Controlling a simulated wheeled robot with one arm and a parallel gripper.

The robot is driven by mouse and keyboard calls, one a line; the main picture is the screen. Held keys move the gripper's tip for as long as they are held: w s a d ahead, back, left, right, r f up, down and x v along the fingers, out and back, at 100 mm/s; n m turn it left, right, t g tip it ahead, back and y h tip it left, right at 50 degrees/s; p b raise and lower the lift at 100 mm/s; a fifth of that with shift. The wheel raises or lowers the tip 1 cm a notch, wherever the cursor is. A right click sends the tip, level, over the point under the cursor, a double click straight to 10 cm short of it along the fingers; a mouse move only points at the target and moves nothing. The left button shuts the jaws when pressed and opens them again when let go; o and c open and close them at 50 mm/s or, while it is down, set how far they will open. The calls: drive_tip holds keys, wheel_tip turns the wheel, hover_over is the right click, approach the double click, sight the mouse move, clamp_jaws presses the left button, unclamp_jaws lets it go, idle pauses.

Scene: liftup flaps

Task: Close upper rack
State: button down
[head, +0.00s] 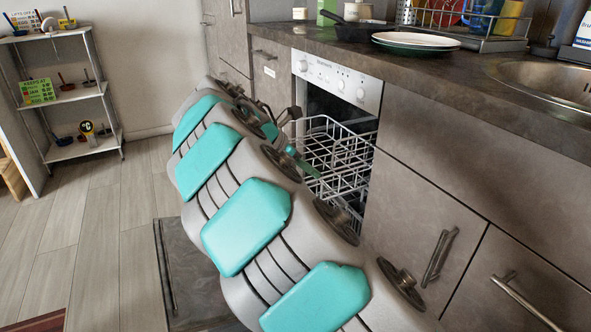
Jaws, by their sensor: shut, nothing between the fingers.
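The dishwasher (338,78) is built in under the counter, below a white control panel. Its white wire upper rack (335,150) shows in the opening, and its front seems to stand out past the cabinet face. My own grey and turquoise arm crosses the middle of the view and hides the rack's lower left part. My gripper (291,114) is small and dark at the rack's front left corner, partly hidden behind my arm. It looks shut and empty; I cannot tell whether it touches the rack. The dishwasher door (190,275) lies folded down near the floor, mostly covered by my arm.
The counter (400,65) holds a pan (360,30), a plate (415,41), a dish rack with cups (480,22) and a sink (550,82). Cabinets with bar handles (438,255) stand to the right. A shelf unit (70,95) stands at the left; the floor (75,225) between is clear.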

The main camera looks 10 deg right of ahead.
sight(362, 156)
drive_tip(key=shift+w+d, duration=0.2)
drive_tip(key=shift+d, duration=0.55)
drive_tip(key=w+d+p, duration=0.1)
drive_tip(key=d+p, duration=0.2)
drive_tip(key=d, duration=0.1)
drive_tip(key=w+d+p, duration=0.1)
drive_tip(key=d+p, duration=0.2)
drive_tip(key=d, duration=0.1)
drive_tip(key=w+d+p, duration=0.1)
drive_tip(key=d+p, duration=0.2)
drive_tip(key=d, duration=0.1)
drive_tip(key=shift+w+d+r, duration=0.2)
drive_tip(key=shift+w+d, duration=0.05)
drive_tip(key=shift+w+d+f, duration=0.15)
drive_tip(key=shift+d+f, duration=0.05)
drive_tip(key=shift+d, duration=0.25)
